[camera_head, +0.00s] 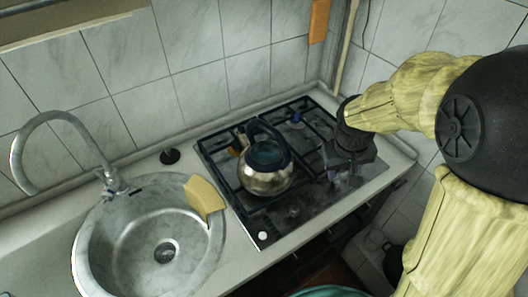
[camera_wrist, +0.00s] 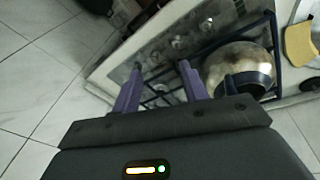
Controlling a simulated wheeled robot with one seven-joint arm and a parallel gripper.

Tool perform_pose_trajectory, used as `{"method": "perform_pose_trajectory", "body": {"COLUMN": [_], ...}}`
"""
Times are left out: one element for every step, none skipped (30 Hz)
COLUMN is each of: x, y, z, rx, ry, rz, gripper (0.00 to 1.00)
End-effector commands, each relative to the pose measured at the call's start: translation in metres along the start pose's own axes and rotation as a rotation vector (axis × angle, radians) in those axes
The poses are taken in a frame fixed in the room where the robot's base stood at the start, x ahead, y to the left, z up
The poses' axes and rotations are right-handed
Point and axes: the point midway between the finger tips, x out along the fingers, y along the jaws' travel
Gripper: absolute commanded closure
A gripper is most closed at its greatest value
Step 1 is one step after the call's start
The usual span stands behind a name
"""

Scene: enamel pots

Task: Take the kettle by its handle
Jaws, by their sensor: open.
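The kettle (camera_head: 264,178) is a shiny, round metal pot with a dark lid and a dark arched handle (camera_head: 270,130). It stands upright on the left part of the gas hob. My gripper (camera_head: 338,177) is over the right part of the hob, to the right of the kettle and apart from it. In the wrist view, the two purple fingers of my gripper (camera_wrist: 159,68) are spread with nothing between them. The kettle (camera_wrist: 238,60) is to the right of the fingers there, partly hidden behind the gripper's edge.
The hob (camera_head: 280,225) has dark raised grates around the kettle. A round sink (camera_head: 120,236) with a curved tap (camera_head: 70,118) is at the left. A tiled wall (camera_head: 190,50) closes off the back.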

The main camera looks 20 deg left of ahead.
Motion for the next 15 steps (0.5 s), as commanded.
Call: {"method": "perform_pose_trajectory", "body": {"x": [-0.012, -0.016, -0.022, -0.026, -0.031, -0.038, -0.043, -0.049, -0.057, -0.062, -0.069, -0.078, -0.084, -0.092, -0.101], "y": [-0.013, -0.019, -0.029, -0.036, -0.043, -0.054, -0.063, -0.071, -0.084, -0.093, -0.104, -0.118, -0.129, -0.14, -0.155], "z": [-0.018, -0.027, -0.038, -0.046, -0.054, -0.065, -0.072, -0.08, -0.089, -0.096, -0.102, -0.11, -0.115, -0.12, -0.127], "rx": [-0.06, -0.09, -0.129, -0.159, -0.19, -0.228, -0.258, -0.287, -0.326, -0.354, -0.384, -0.422, -0.45, -0.478, -0.513], "ry": [0.0, -0.003, -0.003, -0.004, -0.004, -0.003, -0.001, 0.0, 0.005, 0.007, 0.012, 0.019, 0.024, 0.031, 0.041], "rz": [0.016, 0.028, 0.044, 0.057, 0.071, 0.09, 0.105, 0.121, 0.143, 0.16, 0.178, 0.202, 0.221, 0.241, 0.267], "gripper": [0.57, 0.57, 0.57, 0.57, 0.57, 0.57, 0.57, 0.57, 0.57, 0.57, 0.57, 0.57, 0.57, 0.57, 0.57]}}
